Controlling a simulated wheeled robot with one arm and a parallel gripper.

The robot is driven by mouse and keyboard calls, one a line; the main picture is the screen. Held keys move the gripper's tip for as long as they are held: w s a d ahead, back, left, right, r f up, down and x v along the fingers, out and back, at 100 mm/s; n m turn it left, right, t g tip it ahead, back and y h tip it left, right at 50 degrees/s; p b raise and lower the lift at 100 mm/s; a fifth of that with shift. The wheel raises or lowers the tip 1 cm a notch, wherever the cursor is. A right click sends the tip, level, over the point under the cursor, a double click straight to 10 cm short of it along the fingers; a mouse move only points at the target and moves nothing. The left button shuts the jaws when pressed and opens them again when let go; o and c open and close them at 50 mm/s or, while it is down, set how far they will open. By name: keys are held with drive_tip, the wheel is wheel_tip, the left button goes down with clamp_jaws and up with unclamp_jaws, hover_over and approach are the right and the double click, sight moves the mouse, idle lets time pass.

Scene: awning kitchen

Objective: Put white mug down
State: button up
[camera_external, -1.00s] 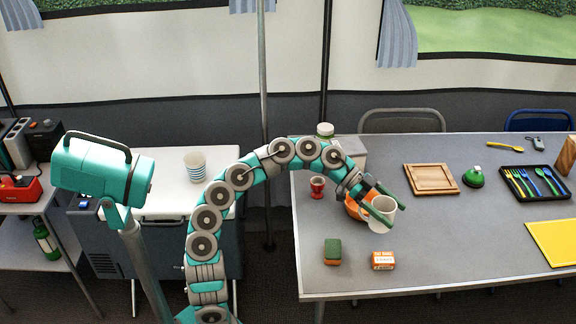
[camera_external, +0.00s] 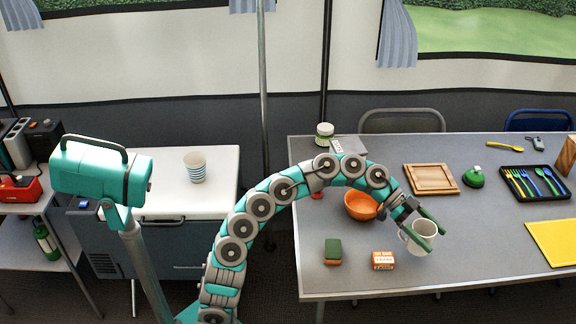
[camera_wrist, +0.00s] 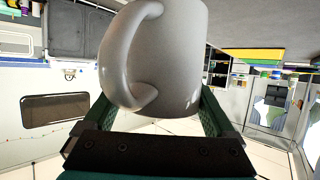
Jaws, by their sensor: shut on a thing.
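The white mug (camera_external: 414,243) is between the fingers of my gripper (camera_external: 433,228) at the front middle of the grey table (camera_external: 462,268). My gripper is shut on the mug. In the wrist view the mug (camera_wrist: 185,55) fills the upper middle, with its handle toward the left, between my green gripper fingers (camera_wrist: 160,115). I cannot tell whether the mug's base touches the table or is a little above it.
An orange bowl (camera_external: 360,206) stands left of the mug. A small orange-and-white box (camera_external: 383,261) and a green-and-brown sponge (camera_external: 333,251) lie to the front left. A wooden board (camera_external: 431,179), green bell-like object (camera_external: 474,177) and cutlery tray (camera_external: 535,183) lie behind.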

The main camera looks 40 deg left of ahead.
drive_tip(key=shift+w+d+f, duration=0.95)
drive_tip(key=shift+w+f, duration=0.05)
drive_tip(key=shift+w, duration=0.15)
drive_tip(key=shift+w+d+f, duration=0.95)
drive_tip(key=shift+w+f, duration=0.05)
drive_tip(key=shift+w, duration=0.1)
drive_tip(key=shift+f, duration=0.2)
drive_tip(key=o, duration=1.3)
drive_tip(key=shift+r, duration=0.1)
drive_tip(key=shift+r, duration=0.2)
drive_tip(key=v, duration=1.2)
drive_tip(key=shift+f, duration=0.15)
drive_tip(key=shift+a, duration=0.1)
